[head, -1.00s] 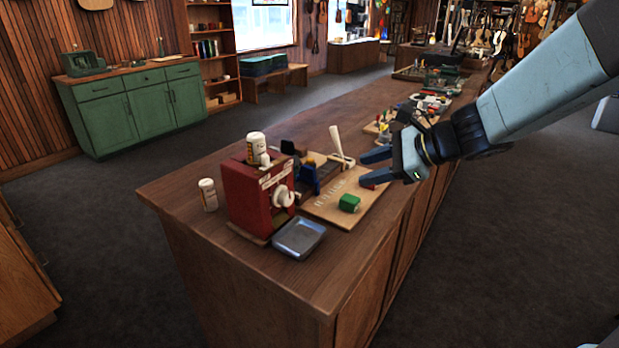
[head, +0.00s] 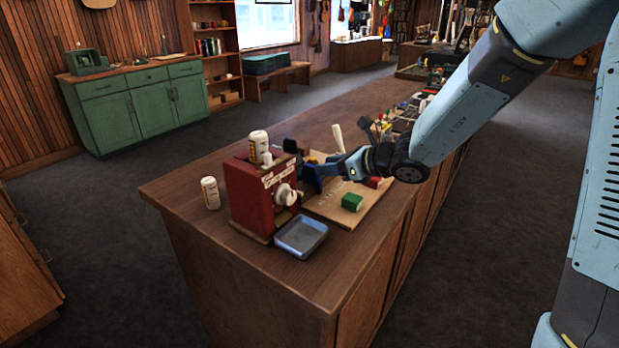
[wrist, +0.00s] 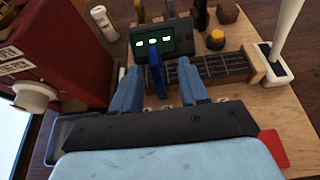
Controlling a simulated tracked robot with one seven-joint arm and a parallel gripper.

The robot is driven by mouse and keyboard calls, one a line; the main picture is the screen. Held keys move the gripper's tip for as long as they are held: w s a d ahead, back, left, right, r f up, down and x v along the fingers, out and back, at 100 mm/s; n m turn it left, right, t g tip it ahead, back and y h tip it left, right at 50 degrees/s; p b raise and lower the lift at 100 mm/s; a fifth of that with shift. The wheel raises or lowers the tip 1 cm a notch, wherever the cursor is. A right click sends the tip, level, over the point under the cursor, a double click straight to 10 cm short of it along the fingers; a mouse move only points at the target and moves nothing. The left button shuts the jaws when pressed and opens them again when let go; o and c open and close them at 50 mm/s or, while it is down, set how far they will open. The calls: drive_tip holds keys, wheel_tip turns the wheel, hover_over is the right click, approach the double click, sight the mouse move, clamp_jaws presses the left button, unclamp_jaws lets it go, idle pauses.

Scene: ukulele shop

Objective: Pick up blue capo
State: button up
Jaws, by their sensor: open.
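The blue capo (wrist: 155,72) stands upright near the end of a dark fretted neck piece, in front of a dark box with green lit displays, in the wrist view. In the head view it shows as a blue patch (head: 311,180) behind the red box, partly covered by my gripper. My gripper (wrist: 160,82) is open, with a blue finger on each side of the capo in the wrist picture. I cannot tell whether either finger touches it. In the head view my gripper (head: 322,168) reaches in from the right, low over the wooden board.
A red box with a white knob (head: 252,200) stands close on the left. A white lever (wrist: 288,30) rises at right. A white bottle (head: 210,193) stands farther left. The counter's front corner is clear.

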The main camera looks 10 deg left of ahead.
sight(310, 177)
drive_tip(key=x, duration=0.4)
drive_tip(key=shift+s+a+f, duration=0.25)
drive_tip(key=shift+a+f, duration=0.1)
drive_tip(key=shift+a, duration=0.1)
drive_tip(key=shift+w+a+f, duration=0.2)
drive_tip(key=shift+w+a, duration=0.05)
drive_tip(key=shift+a, duration=0.35)
clamp_jaws()
